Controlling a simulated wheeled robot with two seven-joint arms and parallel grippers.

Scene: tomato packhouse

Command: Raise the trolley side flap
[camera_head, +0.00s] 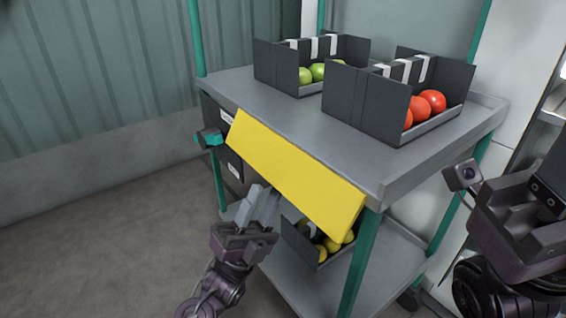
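The yellow side flap (295,172) runs along the near side of the trolley (400,182), just below its top shelf. It slants outward and down, with its broad face toward me. My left gripper (262,194) is below the flap's lower edge, left of its middle, with its grey fingers pointing up. The fingers lie side by side with no clear gap, and nothing shows between them. I cannot tell whether the tips touch the flap. My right arm (515,225) is at the right edge, away from the flap; its fingertips cannot be made out.
On the top shelf stand a dark crate of green tomatoes (300,82) and one of red tomatoes (365,104). A crate of yellow fruit (301,243) sits on the lower shelf. A teal-and-black fitting (210,138) sticks out at the flap's far end. Floor at left is clear.

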